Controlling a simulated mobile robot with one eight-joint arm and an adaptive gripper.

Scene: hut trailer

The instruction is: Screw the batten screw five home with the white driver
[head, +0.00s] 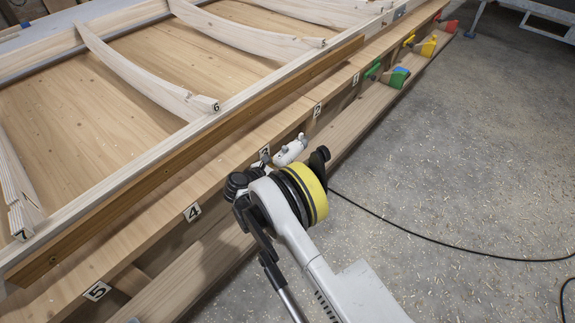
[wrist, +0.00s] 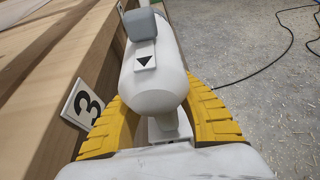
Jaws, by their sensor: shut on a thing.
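The white driver (wrist: 157,72) lies between the two yellow fingers of my gripper (wrist: 155,105) in the wrist view. The fingers are shut on its body, and its grey end points away from me. In the head view the white driver (head: 291,150) shows just beyond my wrist, beside the number 3 label (head: 265,153). My fingers are mostly hidden there by my arm. The brown batten (head: 190,148) runs along the pale frame's edge. The number 5 label (head: 97,291) is at the lower left, on the front board. I cannot make out screw five itself.
Labels 4 (head: 192,212) and 2 (head: 317,110) sit along the same board. A green tool (head: 396,78), a yellow tool (head: 428,47) and a red tool (head: 449,25) are farther along. A black cable (head: 450,248) crosses the chip-strewn floor. Open floor lies to the right.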

